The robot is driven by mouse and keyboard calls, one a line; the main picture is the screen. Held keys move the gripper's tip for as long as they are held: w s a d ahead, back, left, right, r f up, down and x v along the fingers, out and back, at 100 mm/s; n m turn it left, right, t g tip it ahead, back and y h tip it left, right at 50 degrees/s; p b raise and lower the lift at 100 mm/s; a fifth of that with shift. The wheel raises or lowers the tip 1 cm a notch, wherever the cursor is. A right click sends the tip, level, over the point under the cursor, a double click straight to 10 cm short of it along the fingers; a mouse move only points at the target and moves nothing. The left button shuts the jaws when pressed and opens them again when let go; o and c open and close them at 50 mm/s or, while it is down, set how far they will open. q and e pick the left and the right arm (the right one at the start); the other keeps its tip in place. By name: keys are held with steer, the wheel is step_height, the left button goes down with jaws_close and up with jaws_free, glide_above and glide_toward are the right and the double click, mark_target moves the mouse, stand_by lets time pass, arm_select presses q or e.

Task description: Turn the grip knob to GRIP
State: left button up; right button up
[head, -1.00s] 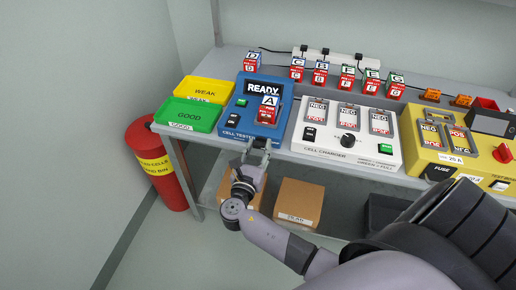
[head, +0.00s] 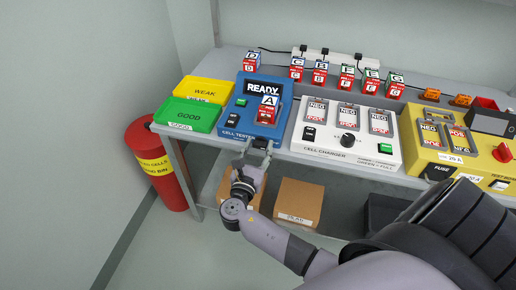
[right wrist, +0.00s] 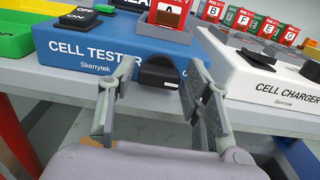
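The blue cell tester (head: 238,120) stands on the bench with its screen reading READY and cell A (head: 267,111) in its slot. In the right wrist view, a black knob (right wrist: 158,73) sits on the tester's front face (right wrist: 72,46), with a white mark on its lower right. No GRIP lettering is readable. My right gripper (head: 257,150) is open at the tester's front edge. In the right wrist view its fingers (right wrist: 160,76) stand to either side of the knob, with gaps showing; I see no contact. In the head view the gripper hides the knob. My left gripper is not in view.
The white cell charger (head: 325,150) stands right of the tester, with a yellow unit (head: 425,155) beyond. Green (head: 190,117) and yellow (head: 208,91) trays lie left. A red bin (head: 163,180) stands on the floor. Cardboard boxes (head: 298,200) sit below the bench.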

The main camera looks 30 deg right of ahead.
steer(key=v, duration=1.2)
stand_by(0.3)
steer(key=s+f+m+g+y, duration=0.2)
steer(key=s+f+y, duration=0.1)
steer(key=f, duration=1)
steer(key=s+f+m+g+y, duration=0.1)
steer(key=s+f+g+y, duration=0.2)
steer(key=f, duration=1)
steer(key=s+f+m+g+y, duration=0.3)
steer(key=s+f+m, duration=0.7)
steer(key=s, duration=0.5)
steer(key=s+f+m+g+y, duration=0.2)
steer(key=s+f+m+y, duration=0.2)
steer(key=s+f+m, duration=0.6)
steer(key=s+f, duration=0.1)
steer(key=s, duration=0.4)
steer(key=shift+m+g+y, duration=0.3)
steer(key=shift+g, duration=0.1)
